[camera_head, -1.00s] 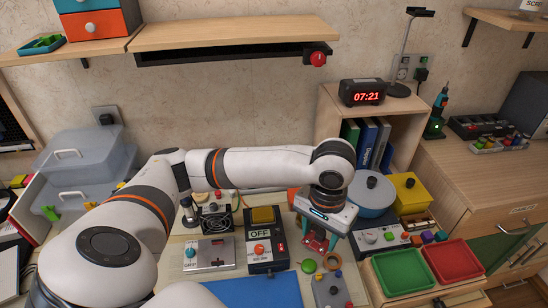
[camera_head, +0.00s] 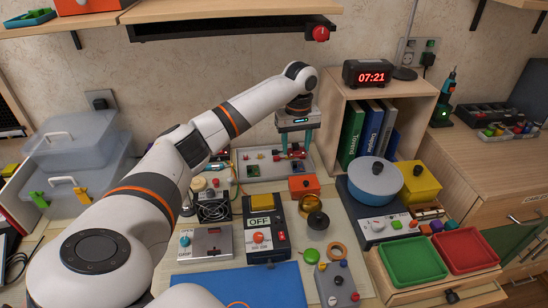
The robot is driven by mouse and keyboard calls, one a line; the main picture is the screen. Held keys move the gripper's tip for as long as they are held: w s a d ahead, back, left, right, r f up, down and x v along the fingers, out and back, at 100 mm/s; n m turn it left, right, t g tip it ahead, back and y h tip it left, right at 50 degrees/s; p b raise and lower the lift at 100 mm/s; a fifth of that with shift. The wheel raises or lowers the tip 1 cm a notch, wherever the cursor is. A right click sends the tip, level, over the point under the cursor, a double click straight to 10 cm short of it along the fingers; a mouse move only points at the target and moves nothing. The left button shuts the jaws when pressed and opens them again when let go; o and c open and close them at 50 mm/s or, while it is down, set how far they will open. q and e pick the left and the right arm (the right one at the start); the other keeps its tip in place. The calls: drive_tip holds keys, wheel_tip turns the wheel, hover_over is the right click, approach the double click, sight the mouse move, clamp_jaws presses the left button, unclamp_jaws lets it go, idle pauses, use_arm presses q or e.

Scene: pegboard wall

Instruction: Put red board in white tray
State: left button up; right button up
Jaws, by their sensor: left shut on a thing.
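My left gripper (camera_head: 294,148) points down at the back of the work table, with its teal fingers shut on the red board (camera_head: 292,154). The red board is small and partly hidden by the fingers. It is over the right part of the white tray (camera_head: 268,168); I cannot tell whether it touches the tray floor. The tray lies flat near the wall and holds small green and dark parts on its left side. My right gripper is not in view.
An orange box (camera_head: 304,186) stands just in front of the tray. A black box with a yellow button (camera_head: 263,202) and a blue mat (camera_head: 240,285) are nearer. A blue pot (camera_head: 375,180) and a wooden shelf unit (camera_head: 331,125) stand to the right.

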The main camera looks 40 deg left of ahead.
sight(274, 169)
use_arm(q)
drive_tip(key=a+f+n+b, duration=0.2)
drive_tip(key=a+n, duration=0.1)
drive_tip(key=a, duration=0.6)
drive_tip(key=shift+n, duration=0.3)
drive_tip(key=f, duration=1)
drive_tip(key=shift+w+d, duration=0.15)
drive_tip(key=shift+w, duration=0.15)
drive_tip(key=shift+f, duration=0.1)
drive_tip(key=o, duration=1)
drive_tip(key=shift+c, duration=0.2)
